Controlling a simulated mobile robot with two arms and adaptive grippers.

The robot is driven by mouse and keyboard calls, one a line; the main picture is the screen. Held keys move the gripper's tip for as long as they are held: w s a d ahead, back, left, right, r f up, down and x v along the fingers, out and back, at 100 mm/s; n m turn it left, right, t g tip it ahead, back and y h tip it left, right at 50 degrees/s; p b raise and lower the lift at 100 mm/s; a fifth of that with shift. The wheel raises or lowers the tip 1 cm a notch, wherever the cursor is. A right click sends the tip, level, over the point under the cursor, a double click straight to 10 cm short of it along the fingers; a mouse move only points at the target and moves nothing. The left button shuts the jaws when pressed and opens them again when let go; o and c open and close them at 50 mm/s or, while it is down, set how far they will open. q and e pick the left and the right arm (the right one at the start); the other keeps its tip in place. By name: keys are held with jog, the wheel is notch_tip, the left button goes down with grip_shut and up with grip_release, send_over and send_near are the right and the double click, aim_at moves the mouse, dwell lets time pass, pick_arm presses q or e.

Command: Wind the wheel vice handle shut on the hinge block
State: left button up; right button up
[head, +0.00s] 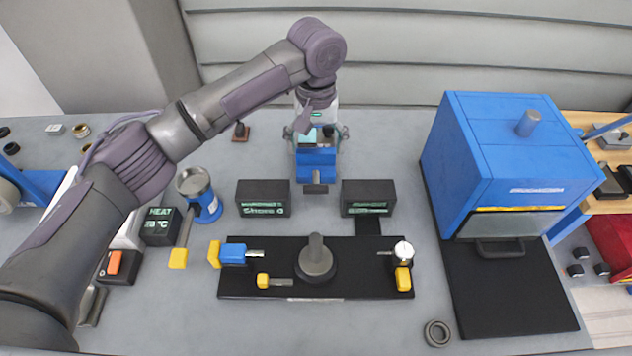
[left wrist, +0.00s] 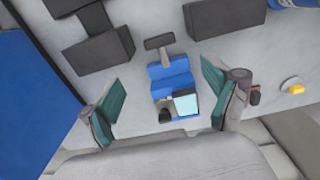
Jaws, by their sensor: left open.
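The blue vice (head: 316,160) stands at the back middle of the bench. Its dark handle (head: 316,188) sticks out at the front, and the handle also shows in the left wrist view (left wrist: 158,42). A pale teal-topped block (left wrist: 185,105), perhaps the hinge block, sits at the vice's rear beside a small dark knob (left wrist: 165,115). Whether the jaws touch it I cannot tell. My left gripper (head: 315,133) is open above the rear of the vice, its teal fingers (left wrist: 160,108) spread wide either side and holding nothing. My right gripper is not in view.
Dark display boxes (head: 263,198) (head: 368,198) flank the vice. A black fixture board (head: 340,291) with a central post lies in front. A blue oven (head: 500,160) stands at right, and a blue cup-like holder (head: 207,208) at left. A grey ring (head: 437,333) lies near the front edge.

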pick_arm(q)
jog(key=p, duration=0.1)
send_over(317, 187)
jog(key=f, duration=0.4)
jog(key=shift+s+a+f, duration=0.15)
jog(key=shift+a+f, duration=0.05)
jog(key=shift+f, duration=0.15)
notch_tip(317, 187, down, 6)
jog(key=shift+f+p, duration=0.1)
jog(key=shift+p, duration=0.55)
jog(key=shift+f, duration=0.7)
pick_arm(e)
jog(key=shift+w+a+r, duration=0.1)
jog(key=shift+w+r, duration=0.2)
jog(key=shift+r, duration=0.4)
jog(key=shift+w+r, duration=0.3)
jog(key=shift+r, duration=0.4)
pick_arm(q)
jog(key=shift+c, duration=0.3)
jog(key=c, duration=1.1)
jog(key=shift+d+y+p, duration=0.25)
jog(key=shift+y+p, duration=0.2)
jog(key=shift+y, duration=0.95)
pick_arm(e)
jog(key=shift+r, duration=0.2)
